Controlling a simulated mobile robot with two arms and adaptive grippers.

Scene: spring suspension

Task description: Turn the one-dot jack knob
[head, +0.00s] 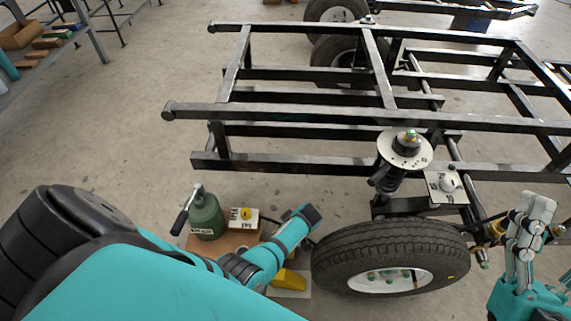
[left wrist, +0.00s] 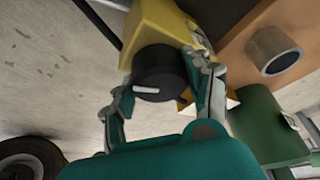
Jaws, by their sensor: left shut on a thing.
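A round black knob (left wrist: 158,66) with a white pointer line sits on a yellow jack body (left wrist: 155,22) in the left wrist view. My left gripper (left wrist: 160,80) is shut on the knob, one finger on each side. No dot mark is readable on the jack. In the head view a yellow jack part (head: 289,280) shows low beside the tyre, partly behind my left arm, which hides the knob and the left gripper's fingers. My right gripper (head: 531,222) is raised at the right edge, away from the jack. Its fingers look close together, but their opening is unclear.
A tyre (head: 350,245) stands right beside the jack, under the black frame (head: 300,112). A spring strut with a round plate (head: 404,150) rises above the tyre.

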